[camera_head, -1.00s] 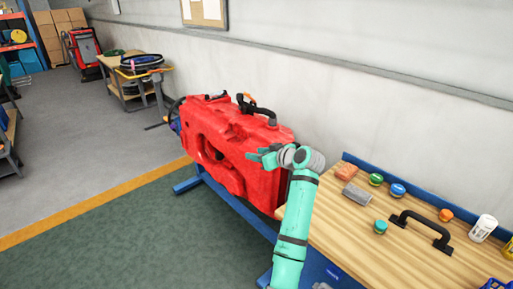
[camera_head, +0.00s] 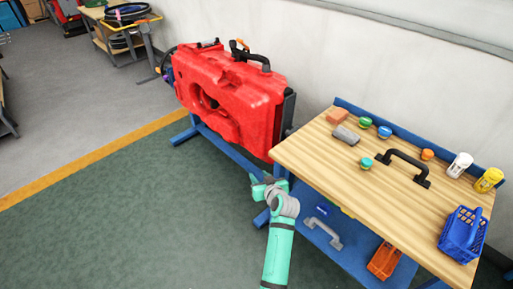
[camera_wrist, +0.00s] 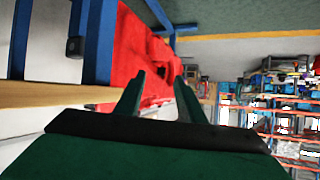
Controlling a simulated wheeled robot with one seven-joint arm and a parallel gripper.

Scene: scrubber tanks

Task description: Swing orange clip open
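The red tank (camera_head: 225,98) stands on a blue stand left of the workbench, with a black handle (camera_head: 250,58) on top. A small orange piece (camera_head: 238,43), which looks like the orange clip, sits beside the handle; its exact pose is too small to tell. My gripper (camera_head: 262,184) is low in front of the bench's left end, below and apart from the tank. In the wrist view, the two green fingers (camera_wrist: 160,88) are spread with nothing between them, and the red tank (camera_wrist: 128,55) shows sideways beyond them. I cannot make out the clip there.
The wooden bench top (camera_head: 330,160) is right of my arm, holding a loose black handle (camera_head: 403,165), several colored caps and bottles, and a blue basket (camera_head: 462,233). Its lower shelf holds a grey handle (camera_head: 323,232) and an orange bin (camera_head: 384,260). The green floor (camera_head: 130,220) at left is clear.

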